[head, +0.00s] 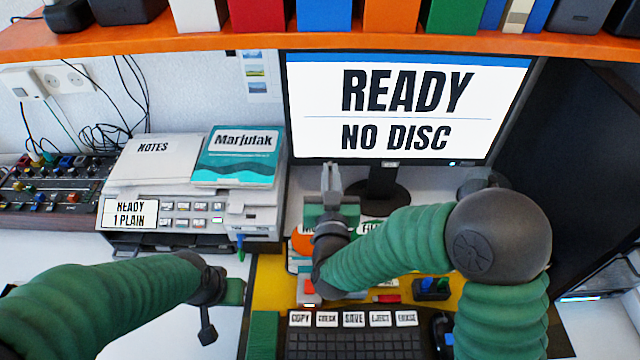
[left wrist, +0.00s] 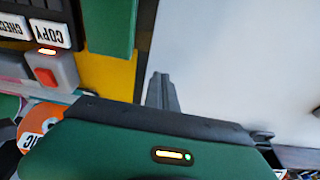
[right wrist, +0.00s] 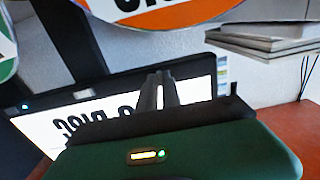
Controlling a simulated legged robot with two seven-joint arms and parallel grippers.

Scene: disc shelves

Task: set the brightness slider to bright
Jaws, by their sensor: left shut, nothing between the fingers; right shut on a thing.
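The monitor (head: 400,110) shows "READY" and "NO DISC" on a white screen. I cannot make out a brightness slider in any view; it may be hidden. My right gripper (head: 331,177) points up in front of the monitor's lower left edge. Its fingers (right wrist: 159,90) are close together in the right wrist view, in front of the screen. What is between them is too small or hidden to see. My left gripper (left wrist: 160,90) is shut and empty over the white desk, left of the yellow mat (head: 268,290).
The printer (head: 185,205) carries notes and a teal book. The mixer (head: 55,190) stands at far left. The keyboard (head: 355,343) lies in front, with a red button (head: 309,290) behind it. The orange shelf (head: 330,42) runs above the monitor. White desk is free at left.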

